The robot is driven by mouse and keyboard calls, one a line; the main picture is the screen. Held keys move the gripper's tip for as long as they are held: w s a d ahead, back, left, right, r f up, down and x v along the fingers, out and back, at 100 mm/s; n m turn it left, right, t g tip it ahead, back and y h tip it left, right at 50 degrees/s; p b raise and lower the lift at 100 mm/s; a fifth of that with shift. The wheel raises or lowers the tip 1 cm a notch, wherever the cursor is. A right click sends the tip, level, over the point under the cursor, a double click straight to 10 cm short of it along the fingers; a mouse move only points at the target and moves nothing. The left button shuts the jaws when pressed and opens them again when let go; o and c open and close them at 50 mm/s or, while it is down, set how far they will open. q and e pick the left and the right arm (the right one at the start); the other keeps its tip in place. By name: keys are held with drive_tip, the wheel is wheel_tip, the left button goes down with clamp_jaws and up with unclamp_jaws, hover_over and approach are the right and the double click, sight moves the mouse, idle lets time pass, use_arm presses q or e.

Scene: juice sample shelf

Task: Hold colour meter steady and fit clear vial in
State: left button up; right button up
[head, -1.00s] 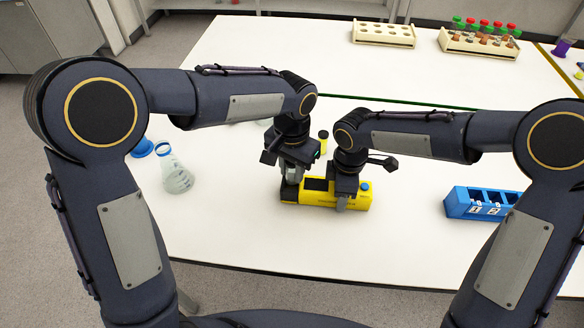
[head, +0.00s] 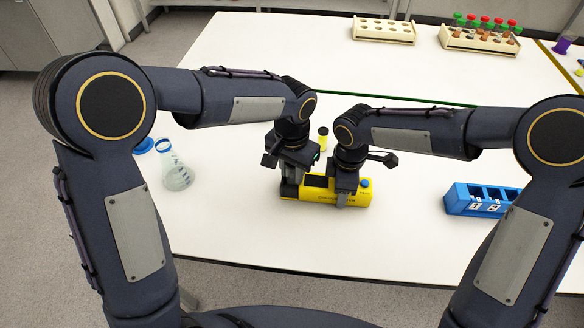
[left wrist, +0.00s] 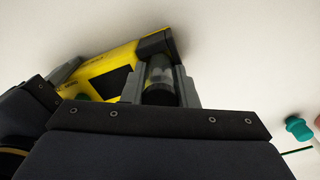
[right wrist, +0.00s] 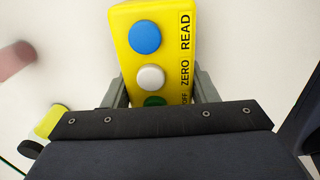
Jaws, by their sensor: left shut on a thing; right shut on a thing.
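The yellow colour meter (head: 317,194) lies on the white table; its screen and black left end show in the left wrist view (left wrist: 90,77). My right gripper (head: 342,201) is shut across its button end, with a finger on each side; blue, white and green buttons show in the right wrist view (right wrist: 150,77). My left gripper (head: 289,187) is at the meter's black left end. It is shut on the clear vial (left wrist: 160,72), which has a dark cap. The vial's far end is close to the black end; I cannot tell whether it is inside.
A black-capped yellow vial (head: 323,138) stands behind the meter. A flask (head: 177,174) and a blue item (head: 143,145) are at left. A blue numbered rack (head: 482,200) is at right. Two cream racks (head: 384,32) (head: 479,43) stand at the back.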

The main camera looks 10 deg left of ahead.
use_arm(q)
drive_tip(key=shift+r, duration=0.9)
drive_tip(key=o, duration=1.1)
drive_tip(key=shift+c, duration=0.2)
wheel_tip(320, 180, up, 12)
